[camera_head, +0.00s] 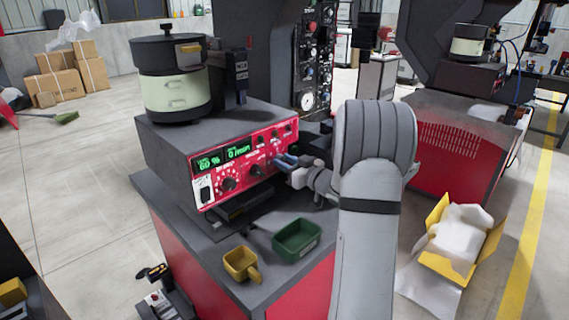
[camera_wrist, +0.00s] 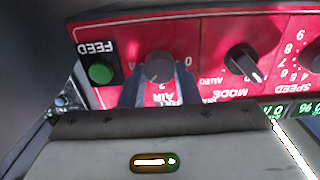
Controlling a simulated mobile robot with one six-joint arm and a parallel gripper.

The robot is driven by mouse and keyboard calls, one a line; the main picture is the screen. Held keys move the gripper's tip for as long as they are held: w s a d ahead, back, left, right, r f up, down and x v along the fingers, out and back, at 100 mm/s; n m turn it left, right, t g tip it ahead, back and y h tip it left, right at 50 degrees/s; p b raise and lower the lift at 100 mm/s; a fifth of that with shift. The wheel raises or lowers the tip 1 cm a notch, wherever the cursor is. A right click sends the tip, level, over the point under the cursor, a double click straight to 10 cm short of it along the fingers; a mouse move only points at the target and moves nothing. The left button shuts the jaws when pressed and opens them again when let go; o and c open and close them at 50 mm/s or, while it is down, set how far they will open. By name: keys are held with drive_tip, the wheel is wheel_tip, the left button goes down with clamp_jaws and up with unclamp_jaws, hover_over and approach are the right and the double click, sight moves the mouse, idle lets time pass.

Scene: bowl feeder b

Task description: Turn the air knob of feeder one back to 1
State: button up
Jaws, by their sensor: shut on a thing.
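The red control panel (camera_head: 243,160) of the feeder faces me, with green displays reading 60 % and 0 /min in the head view. My gripper (camera_head: 284,162) is at the panel's right part, its fingers reaching the panel face. In the wrist view, where the panel appears upside down, the air knob (camera_wrist: 158,66) is a round dark knob between my two fingers, above the word AIR. My gripper is shut on it. A 0 shows beside the knob. My fingers cover part of its scale, and I cannot read its pointer. In the head view my gripper hides the air knob.
The mode knob (camera_wrist: 243,62) and green feed button (camera_wrist: 101,73) flank the air knob in the wrist view. The feeder bowl (camera_head: 172,92) stands on the unit. A yellow scoop (camera_head: 241,264) and green tray (camera_head: 297,237) lie on the bench below the panel.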

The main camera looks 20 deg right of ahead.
drive_tip(key=shift+f+n+b, duration=0.15)
drive_tip(key=shift+n+b, duration=0.15)
drive_tip(key=shift+b, duration=0.15)
drive_tip(key=n+b, duration=0.8)
drive_tip(key=b, duration=0.1)
drive_tip(key=n+b, duration=0.9)
drive_tip(key=b, duration=0.1)
drive_tip(key=shift+s+a+f+b, duration=0.1)
drive_tip(key=shift+a+f+b, duration=0.1)
drive_tip(key=shift+b, duration=0.1)
drive_tip(key=shift+n, duration=0.3)
drive_tip(key=o, duration=1)
drive_tip(key=shift+r, duration=0.15)
drive_tip(key=shift+d, duration=0.1)
